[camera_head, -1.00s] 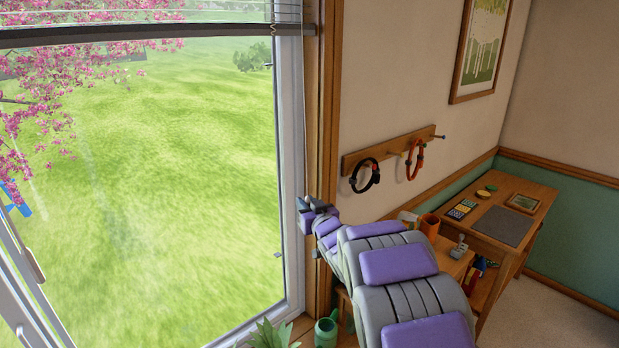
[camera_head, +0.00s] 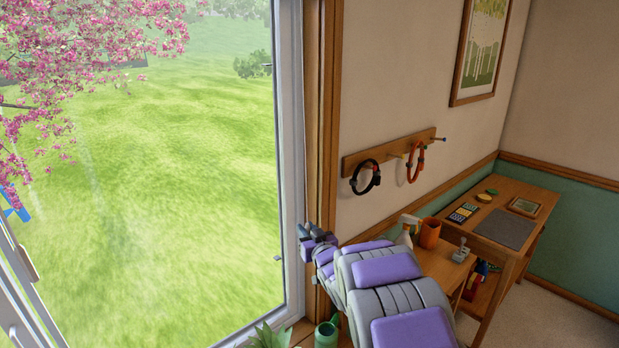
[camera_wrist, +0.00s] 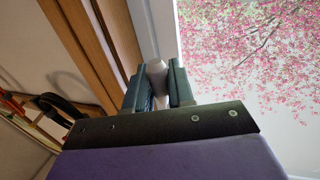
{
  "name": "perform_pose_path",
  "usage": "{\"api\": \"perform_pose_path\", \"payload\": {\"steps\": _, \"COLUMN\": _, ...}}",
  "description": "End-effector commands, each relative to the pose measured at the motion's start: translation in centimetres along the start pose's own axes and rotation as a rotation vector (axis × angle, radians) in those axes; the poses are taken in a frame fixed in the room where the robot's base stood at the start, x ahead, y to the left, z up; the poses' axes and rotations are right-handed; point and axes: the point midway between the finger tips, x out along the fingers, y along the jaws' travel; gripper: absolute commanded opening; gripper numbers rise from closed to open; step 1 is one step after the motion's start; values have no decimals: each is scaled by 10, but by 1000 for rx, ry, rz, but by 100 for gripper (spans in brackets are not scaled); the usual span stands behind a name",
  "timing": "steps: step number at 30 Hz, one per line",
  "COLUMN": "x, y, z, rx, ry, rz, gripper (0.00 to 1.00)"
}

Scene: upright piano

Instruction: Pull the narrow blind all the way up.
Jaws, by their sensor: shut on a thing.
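The blind does not show in either current view; the pane seen in the head view is uncovered. A thin pull cord (camera_head: 306,150) runs down along the wooden window frame to my gripper (camera_head: 312,232). My gripper is at the lower right side of the window, beside the frame. In the wrist view, my gripper (camera_wrist: 157,82) is shut on a pale, rounded cord knob (camera_wrist: 157,70) between its two dark fingers. The cord above the knob is hard to make out there.
A wall rack (camera_head: 390,158) with two hanging loops is right of the window. A small table (camera_head: 447,266) with an orange cup (camera_head: 430,234) and a spray bottle stands near my arm. A green watering can (camera_head: 327,334) and a plant (camera_head: 270,336) are below. A desk (camera_head: 500,226) stands farther right.

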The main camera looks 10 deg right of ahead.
Motion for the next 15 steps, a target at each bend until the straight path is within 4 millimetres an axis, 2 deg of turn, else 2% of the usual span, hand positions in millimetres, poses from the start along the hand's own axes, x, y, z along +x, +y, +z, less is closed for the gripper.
{"api": "perform_pose_path", "payload": {"steps": 15, "x": 0, "y": 0, "z": 72, "rx": 2, "ry": -5, "rz": 0, "gripper": 0}}
